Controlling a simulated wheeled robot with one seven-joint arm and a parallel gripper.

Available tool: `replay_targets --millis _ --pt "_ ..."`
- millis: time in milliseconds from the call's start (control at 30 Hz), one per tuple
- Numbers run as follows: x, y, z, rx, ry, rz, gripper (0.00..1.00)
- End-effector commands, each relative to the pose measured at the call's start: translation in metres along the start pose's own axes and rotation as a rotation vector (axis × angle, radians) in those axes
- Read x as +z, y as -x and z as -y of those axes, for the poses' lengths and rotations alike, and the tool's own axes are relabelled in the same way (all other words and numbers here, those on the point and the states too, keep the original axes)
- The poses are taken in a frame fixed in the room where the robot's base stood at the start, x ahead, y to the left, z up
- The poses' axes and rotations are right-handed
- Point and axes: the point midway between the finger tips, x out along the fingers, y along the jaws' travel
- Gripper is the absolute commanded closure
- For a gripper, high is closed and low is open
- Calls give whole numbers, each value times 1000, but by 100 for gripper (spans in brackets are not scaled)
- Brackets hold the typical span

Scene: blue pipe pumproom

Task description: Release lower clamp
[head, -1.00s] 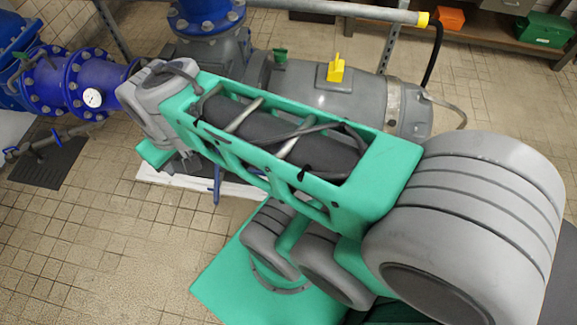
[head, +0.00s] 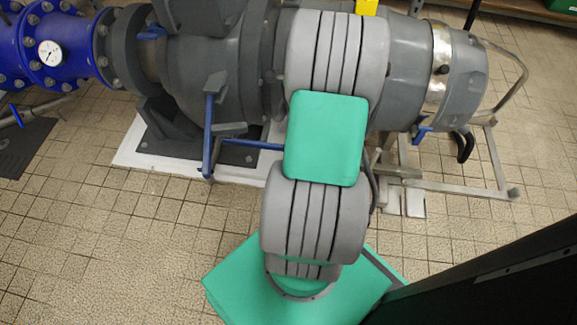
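No part is marked as the lower clamp, so I cannot tell which one it is. A blue T-shaped handle (head: 208,135) stands in front of the grey pump (head: 205,75), low near its base, with a blue rod running right from it behind my arm. A small blue lever (head: 422,135) sits under the motor (head: 405,75), with a black curved hook (head: 465,147) to its right. A shiny metal band (head: 440,65) wraps the motor's right end. My arm covers the middle of the pump and motor. My gripper does not show.
A white plinth (head: 145,160) lies under the pump. Blue flanged pipe with a white gauge (head: 50,53) is at the upper left. A steel tube frame (head: 500,165) stands at the right. A dark panel (head: 500,270) fills the lower right. Tiled floor (head: 110,240) is clear at left.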

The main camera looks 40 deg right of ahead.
Motion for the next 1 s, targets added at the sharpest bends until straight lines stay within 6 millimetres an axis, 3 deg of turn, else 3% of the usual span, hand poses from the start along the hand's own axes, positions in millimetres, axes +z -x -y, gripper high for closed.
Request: replay_targets --millis 33,100,200,367,700,1000 --pt "-33 -42 -4 -7 -122 20 62" --pt "-56 -61 -6 -15 -252 43 62" --pt "-71 -71 -8 -20 -351 61 62" --pt "-72 -82 -8 -19 -373 65 62" --pt "-68 -143 -6 -20 -370 64 62" --pt "-66 -145 -6 -20 -369 63 63"
